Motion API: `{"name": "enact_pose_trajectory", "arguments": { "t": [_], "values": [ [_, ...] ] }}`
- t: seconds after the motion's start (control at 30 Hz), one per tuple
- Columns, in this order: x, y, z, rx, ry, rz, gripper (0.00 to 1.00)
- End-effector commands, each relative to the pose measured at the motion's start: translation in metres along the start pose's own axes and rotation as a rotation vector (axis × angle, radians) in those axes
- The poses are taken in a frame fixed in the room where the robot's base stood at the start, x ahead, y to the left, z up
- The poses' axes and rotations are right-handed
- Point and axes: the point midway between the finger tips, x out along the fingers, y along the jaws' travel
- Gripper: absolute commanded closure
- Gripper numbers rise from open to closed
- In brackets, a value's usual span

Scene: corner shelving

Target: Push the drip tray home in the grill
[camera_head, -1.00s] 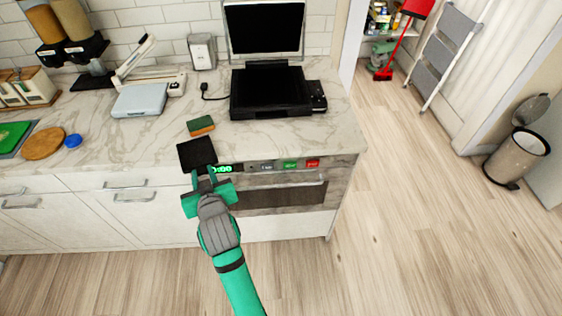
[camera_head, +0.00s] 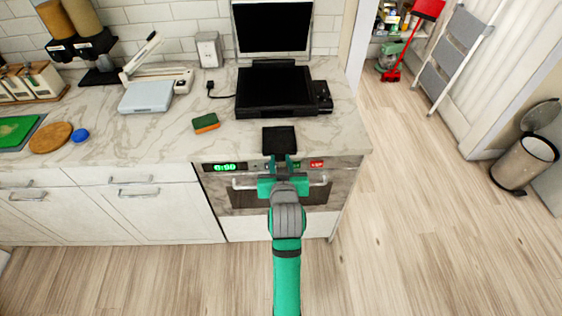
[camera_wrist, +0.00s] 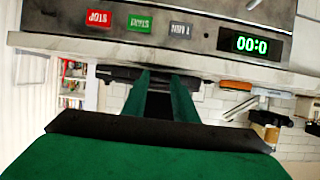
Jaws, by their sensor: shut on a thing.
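The drip tray (camera_head: 279,138) is a small flat black square in my gripper's fingers. My gripper (camera_head: 281,163) is shut on its near edge and holds it out in front, at the counter's front edge. In the wrist view the dark tray (camera_wrist: 159,106) shows between the green fingers. The grill (camera_head: 272,92) is a black box on the counter with its lid (camera_head: 272,28) raised. The tray is apart from the grill, on its near side. The grill's tray slot cannot be made out.
An oven (camera_head: 245,190) with a lit display is below the counter. A green and orange sponge (camera_head: 206,122) lies left of the tray. Marble counter between tray and grill is clear.

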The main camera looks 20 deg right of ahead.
Motion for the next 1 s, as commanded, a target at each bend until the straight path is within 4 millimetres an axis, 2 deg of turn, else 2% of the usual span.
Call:
{"name": "enact_pose_trajectory", "arguments": {
  "t": [0.17, 0.7, 1.0],
  "values": [
    [0.001, 0.0, -0.001, -0.001, 0.004, 0.0, 1.0],
    [0.04, 0.0, -0.017, -0.001, 0.004, 0.0, 1.0],
    [0.051, 0.0, -0.021, -0.001, 0.004, 0.0, 1.0]
  ]
}}
